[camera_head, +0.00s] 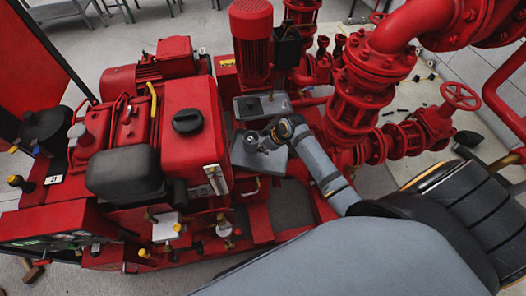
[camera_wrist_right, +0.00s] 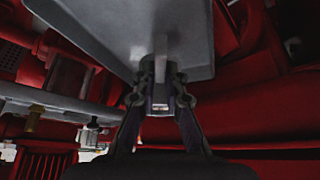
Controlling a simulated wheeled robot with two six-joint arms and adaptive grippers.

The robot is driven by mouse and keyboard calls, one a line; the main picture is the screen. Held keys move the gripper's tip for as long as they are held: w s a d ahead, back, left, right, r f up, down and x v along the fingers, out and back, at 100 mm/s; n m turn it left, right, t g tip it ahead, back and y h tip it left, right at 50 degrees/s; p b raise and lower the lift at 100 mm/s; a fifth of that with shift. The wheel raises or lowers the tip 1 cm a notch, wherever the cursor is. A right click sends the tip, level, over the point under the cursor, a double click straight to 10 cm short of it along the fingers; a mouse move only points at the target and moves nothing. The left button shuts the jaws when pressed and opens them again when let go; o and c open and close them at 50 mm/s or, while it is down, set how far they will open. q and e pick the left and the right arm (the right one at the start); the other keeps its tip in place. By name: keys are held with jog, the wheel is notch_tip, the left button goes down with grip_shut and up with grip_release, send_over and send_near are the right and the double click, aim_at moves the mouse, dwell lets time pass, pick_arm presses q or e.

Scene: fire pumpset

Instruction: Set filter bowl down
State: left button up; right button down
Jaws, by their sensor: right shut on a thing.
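My right gripper (camera_head: 264,140) reaches in from the right over a grey tray (camera_head: 256,160) on the red pumpset. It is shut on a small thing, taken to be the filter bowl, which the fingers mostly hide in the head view. In the right wrist view, the two dark fingertips (camera_wrist_right: 160,74) come close together beside the grey tray surface (camera_wrist_right: 115,30). I cannot tell whether the bowl touches the tray. My left gripper is not in view.
A second grey tray (camera_head: 277,105) with a dark item in it lies just behind. A red motor (camera_head: 251,45) stands behind that. The red engine with its tank (camera_head: 194,120) is close on the left, and red pipework (camera_head: 348,95) is close on the right.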

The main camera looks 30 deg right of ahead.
jog(key=shift+w+f, duration=0.2)
jog(key=shift+w+d+f, duration=0.15)
jog(key=shift+w+f, duration=0.05)
jog(key=shift+f, duration=0.1)
notch_tip(320, 180, down, 3)
jog(key=shift+r+b, duration=0.15)
jog(key=shift+b, duration=0.3)
jog(key=shift+f, duration=0.2)
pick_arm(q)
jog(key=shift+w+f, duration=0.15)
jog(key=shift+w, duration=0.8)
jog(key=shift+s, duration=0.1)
pick_arm(e)
jog(key=c, duration=1.9)
grip_release()
jog(key=shift+f, duration=0.1)
jog(key=o, duration=0.5)
